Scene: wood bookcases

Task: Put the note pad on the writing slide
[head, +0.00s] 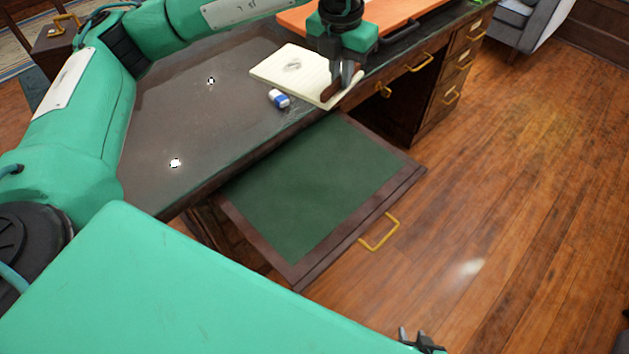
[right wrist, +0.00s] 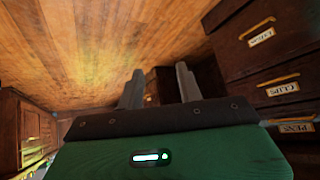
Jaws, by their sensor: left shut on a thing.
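The note pad (head: 285,70) is a cream pad with a small grey sketch, over the front edge of the dark desk top. My left gripper (head: 340,88) is shut on its right-hand edge. I cannot tell whether the pad still touches the desk. The writing slide (head: 310,175) is a green panel in a dark wood frame, pulled out from the desk below and in front of the pad, with nothing on it. My right gripper (right wrist: 160,82) is open and empty in the right wrist view; its tip (head: 422,342) shows at the bottom of the head view.
A blue and white eraser (head: 279,99) lies on the desk near the pad. An orange flat item (head: 298,20) is at the back. A brass handle (head: 380,233) sticks out from the slide's front. Labelled drawers (right wrist: 270,60) stand right in the right wrist view. Open wooden floor (head: 500,230) lies right.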

